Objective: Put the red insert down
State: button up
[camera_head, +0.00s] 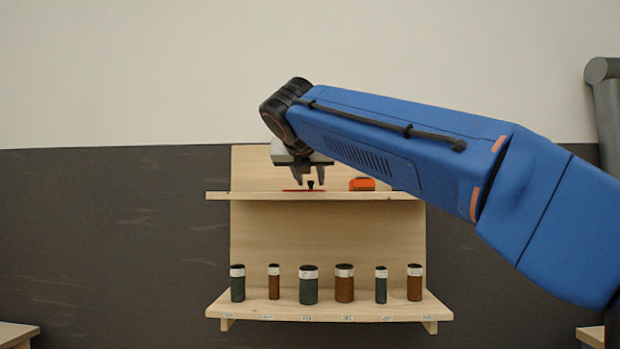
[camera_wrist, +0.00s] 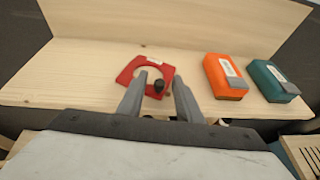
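The red insert (camera_wrist: 130,76) is a flat red plate with a round hole and a black knob (camera_wrist: 158,86). It lies on the upper wooden shelf; in the head view it shows as a thin red strip (camera_head: 294,190) with the knob standing up. My gripper (camera_head: 310,180) points down just above the knob. In the wrist view its two fingers (camera_wrist: 160,77) are apart, with the knob showing in the gap between them. The fingers appear clear of the knob. Part of the plate is hidden behind the fingers.
An orange box (camera_wrist: 224,72) and a teal box (camera_wrist: 271,79) lie to the right on the upper shelf (camera_wrist: 60,75). The lower shelf (camera_head: 290,313) holds several green and brown labelled cylinders. The upper shelf is free left of the insert.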

jog(key=v, duration=1.2)
jog(key=s+d+f+m+g, duration=0.3)
jog(key=d+f+m, duration=0.5)
jog(key=d+f, duration=0.45)
jog(key=s+d+f+m+g, duration=0.25)
jog(key=d+f+m, duration=0.6)
jog(key=f, duration=0.65)
jog(key=s+d+f+m+g, duration=0.1)
jog(key=s+d+f+m, duration=0.2)
jog(key=s+f+m, duration=0.3)
jog(key=s+d+f+m+g+y, duration=0.1)
jog(key=s+d+f+m, duration=0.2)
jog(key=f, duration=1.2)
jog(key=s+d+f+m+g, duration=0.1)
jog(key=s+d+f+m, duration=0.3)
jog(key=s+f+m, duration=0.5)
jog(key=s+f, duration=0.1)
jog(key=s, duration=0.2)
jog(key=shift+f, duration=0.4)
